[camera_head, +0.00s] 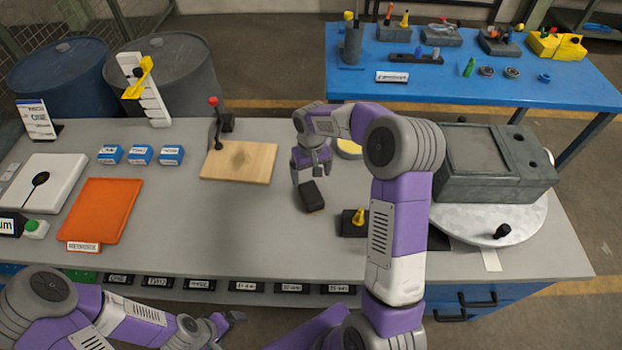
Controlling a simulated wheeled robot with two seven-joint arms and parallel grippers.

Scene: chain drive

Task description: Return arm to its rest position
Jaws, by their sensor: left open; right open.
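My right arm reaches over the grey workbench (240,235). Its gripper (310,176) points down above the middle of the bench and is open. A small dark block (311,197) is just below its fingers; I cannot tell whether they touch it. My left gripper (232,321) is low at the bottom of the view, in front of the bench's front edge. It is open, with nothing seen in it.
A wooden board (239,162) lies left of my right gripper. A black block with a yellow knob (354,222) is close to my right arm. A grey machine housing (495,165) stands on a round plate at right. An orange tray (101,211) lies at left.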

